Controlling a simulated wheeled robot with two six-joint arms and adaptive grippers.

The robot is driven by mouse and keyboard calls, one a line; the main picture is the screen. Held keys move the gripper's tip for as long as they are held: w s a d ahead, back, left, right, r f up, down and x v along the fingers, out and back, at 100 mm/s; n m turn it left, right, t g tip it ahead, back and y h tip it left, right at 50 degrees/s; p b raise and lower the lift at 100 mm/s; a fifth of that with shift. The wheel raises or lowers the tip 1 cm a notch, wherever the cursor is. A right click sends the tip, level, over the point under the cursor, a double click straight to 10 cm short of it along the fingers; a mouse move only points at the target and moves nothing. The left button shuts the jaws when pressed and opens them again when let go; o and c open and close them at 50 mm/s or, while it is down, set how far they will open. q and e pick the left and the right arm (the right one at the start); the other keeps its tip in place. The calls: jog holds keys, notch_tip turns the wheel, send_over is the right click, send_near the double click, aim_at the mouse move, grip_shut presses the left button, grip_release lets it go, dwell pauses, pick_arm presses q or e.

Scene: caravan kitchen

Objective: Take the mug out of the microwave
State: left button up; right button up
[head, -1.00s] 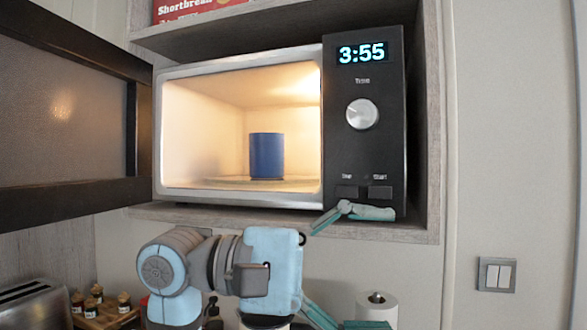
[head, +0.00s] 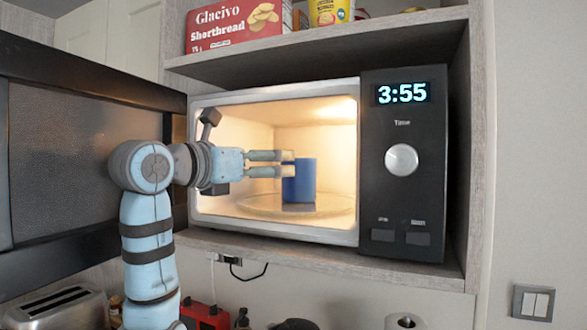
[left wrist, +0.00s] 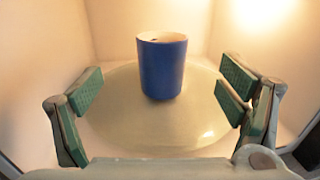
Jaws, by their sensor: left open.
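The blue mug (head: 303,181) stands upright on the glass turntable (head: 262,206) inside the lit microwave (head: 340,237). The microwave door (head: 85,150) is swung open to the left. My left gripper (head: 288,164) reaches in from the left at the opening, and its fingers overlap the mug's left edge in the head view. In the left wrist view the gripper (left wrist: 160,98) is open, with one green-padded finger on each side. The mug (left wrist: 162,66) shows ahead between the fingers, apart from both. No handle can be seen. My right gripper is not in view.
The microwave sits in a wooden shelf niche. Boxes and a yellow tin (head: 330,12) stand on the shelf above. The control panel (head: 402,165) is right of the opening. A toaster (head: 58,306) and a paper roll (head: 404,321) are below.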

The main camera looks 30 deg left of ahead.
aim_at(290, 163)
pick_arm(q)
jog(key=w, duration=0.2)
jog(key=w+d+p, duration=0.1)
jog(key=w, duration=0.2)
jog(key=w+p, duration=0.1)
jog(key=w, duration=0.2)
jog(key=shift+d, duration=0.25)
jog(key=w+p, duration=0.1)
jog(key=w, duration=0.1)
jog(key=w+r+p, duration=0.1)
jog(key=shift+w, duration=0.4)
jog(key=shift+w+d, duration=0.1)
jog(key=shift+w, duration=0.3)
jog(key=shift+w+d+f, duration=0.1)
jog(key=shift+w+f, duration=0.05)
jog(key=c, duration=2.1)
